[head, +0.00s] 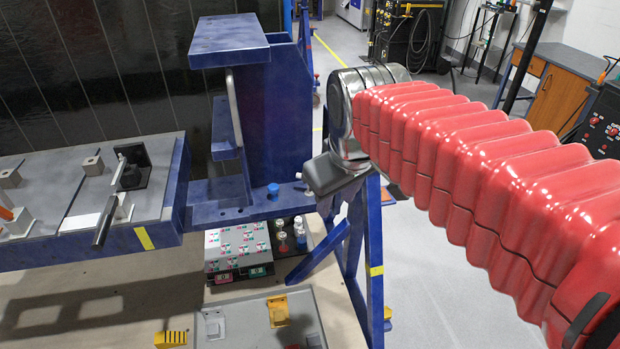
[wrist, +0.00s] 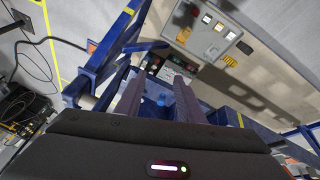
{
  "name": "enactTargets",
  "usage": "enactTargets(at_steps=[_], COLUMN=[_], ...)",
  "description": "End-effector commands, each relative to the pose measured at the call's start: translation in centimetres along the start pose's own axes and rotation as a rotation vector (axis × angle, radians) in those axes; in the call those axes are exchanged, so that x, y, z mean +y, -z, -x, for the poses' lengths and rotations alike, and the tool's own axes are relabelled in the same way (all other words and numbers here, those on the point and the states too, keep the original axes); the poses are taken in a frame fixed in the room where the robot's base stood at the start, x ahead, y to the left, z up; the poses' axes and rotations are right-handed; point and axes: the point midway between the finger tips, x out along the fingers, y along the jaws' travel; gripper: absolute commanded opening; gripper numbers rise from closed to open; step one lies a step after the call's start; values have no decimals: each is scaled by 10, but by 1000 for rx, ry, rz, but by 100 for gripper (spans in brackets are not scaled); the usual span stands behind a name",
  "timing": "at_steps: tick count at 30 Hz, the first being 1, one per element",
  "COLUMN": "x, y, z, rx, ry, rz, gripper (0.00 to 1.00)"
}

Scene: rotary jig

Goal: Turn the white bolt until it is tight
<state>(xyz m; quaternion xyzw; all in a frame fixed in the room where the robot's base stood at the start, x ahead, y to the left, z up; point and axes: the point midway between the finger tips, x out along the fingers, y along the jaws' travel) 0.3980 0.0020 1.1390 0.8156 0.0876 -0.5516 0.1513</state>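A small white piece, seemingly the white bolt (head: 299,176), shows at the right end of the blue frame in the head view, close to my gripper. A pale cylinder at the left of the blue frame in the wrist view (wrist: 88,102) may be the same bolt. My gripper (wrist: 158,88) has its two grey fingers apart with nothing held between them. In the head view, its dark body (head: 335,173) hangs beside the right end of the frame, with the fingers largely hidden. A blue bolt (head: 273,189) stands on the frame to the left; blue also shows between the fingers in the wrist view (wrist: 163,100).
The blue frame (head: 240,207) has a tall upright post and legs below. A grey worktable (head: 85,190) with clamps stands left. Under the frame sit a button panel (head: 238,246) and a grey box (head: 300,330). Open floor lies right of the frame.

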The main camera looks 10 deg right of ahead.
Motion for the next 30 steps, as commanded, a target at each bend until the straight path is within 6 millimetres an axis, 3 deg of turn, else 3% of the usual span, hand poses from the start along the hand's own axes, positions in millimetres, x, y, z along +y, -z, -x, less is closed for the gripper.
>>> enactTargets(at_steps=[14, 24, 30], x=[35, 54, 61], y=[99, 160, 185], z=[-31, -75, -100], rx=[-104, -174, -205], ry=[23, 56, 77], rz=[327, 559, 670], gripper=[35, 35, 35])
